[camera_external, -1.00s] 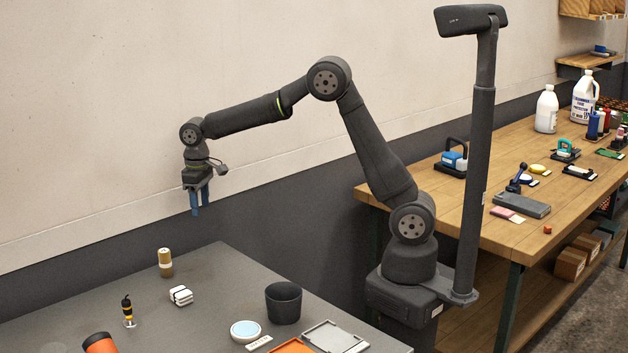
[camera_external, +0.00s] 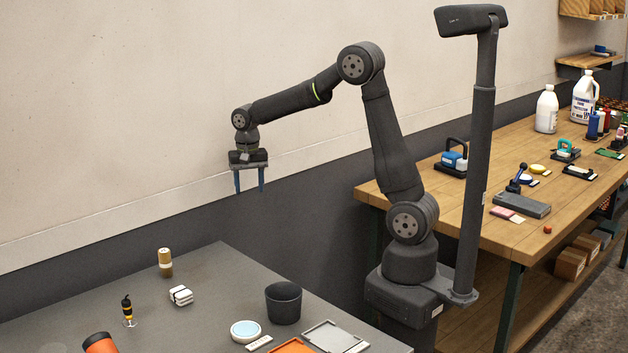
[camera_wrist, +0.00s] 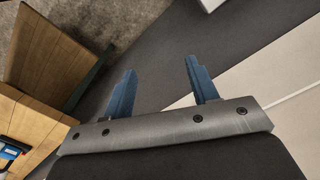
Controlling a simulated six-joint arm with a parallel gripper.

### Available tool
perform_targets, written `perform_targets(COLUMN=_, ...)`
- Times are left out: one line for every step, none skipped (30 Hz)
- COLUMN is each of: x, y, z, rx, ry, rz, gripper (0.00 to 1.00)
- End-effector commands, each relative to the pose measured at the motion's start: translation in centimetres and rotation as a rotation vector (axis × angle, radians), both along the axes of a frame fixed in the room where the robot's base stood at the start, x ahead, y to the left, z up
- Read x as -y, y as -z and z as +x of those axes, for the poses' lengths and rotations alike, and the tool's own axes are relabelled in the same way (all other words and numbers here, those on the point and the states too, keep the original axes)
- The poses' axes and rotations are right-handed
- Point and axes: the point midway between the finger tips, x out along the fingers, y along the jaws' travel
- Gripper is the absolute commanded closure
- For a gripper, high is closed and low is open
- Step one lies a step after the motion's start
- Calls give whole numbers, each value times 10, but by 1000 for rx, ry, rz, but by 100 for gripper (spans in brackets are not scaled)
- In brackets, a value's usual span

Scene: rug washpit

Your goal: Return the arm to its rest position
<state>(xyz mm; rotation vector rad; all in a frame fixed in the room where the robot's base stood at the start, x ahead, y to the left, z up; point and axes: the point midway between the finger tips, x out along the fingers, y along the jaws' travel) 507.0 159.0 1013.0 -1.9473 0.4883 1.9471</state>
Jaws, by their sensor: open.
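My gripper (camera_external: 249,181) hangs in the air above the back of the grey table, in front of the wall, with its blue fingers pointing down. The fingers are apart with nothing between them. In the wrist view, the open blue fingers of my gripper (camera_wrist: 162,88) also show empty, with dark and pale surfaces beyond. My arm is bent at its elbow, well above the table.
A wooden bench (camera_external: 455,205) stands right. Air around my gripper is clear.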

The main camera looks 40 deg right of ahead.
Motion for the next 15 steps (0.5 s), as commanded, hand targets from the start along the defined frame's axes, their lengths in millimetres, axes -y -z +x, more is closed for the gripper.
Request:
perform_targets(x=12, y=0, z=3, rx=0, ry=34, rz=0, gripper=46)
perform_targets(x=17, y=-1, z=3, rx=1, ry=54, rz=1, gripper=46)
perform_targets(x=25, y=-1, z=5, rx=1, ry=80, rz=0, gripper=46)
perform_targets(x=31, y=-1, z=5, rx=1, ry=99, rz=0, gripper=46)
perform_targets(x=37, y=-1, z=6, rx=1, ry=119, rz=0, gripper=46)
perform_targets(x=45, y=-1, z=8, rx=1, ry=138, rz=0, gripper=46)
perform_targets(x=51, y=-1, z=9, rx=1, ry=153, rz=0, gripper=46)
perform_targets(x=57, y=-1, z=10, rx=1, ry=168, rz=0, gripper=46)
perform_targets(x=65, y=-1, z=11, rx=0, ry=187, rz=0, gripper=46)
perform_targets(x=71, y=-1, z=11, rx=0, ry=202, rz=0, gripper=46)
perform_targets(x=77, y=-1, z=12, rx=0, ry=216, rz=0, gripper=46)
perform_targets(x=85, y=-1, z=13, rx=0, ry=235, rz=0, gripper=46)
perform_targets(x=91, y=-1, z=14, rx=0, ry=249, rz=0, gripper=46)
perform_targets(x=97, y=-1, z=14, rx=0, ry=263, rz=0, gripper=46)
perform_targets(x=105, y=-1, z=15, rx=0, ry=283, rz=0, gripper=46)
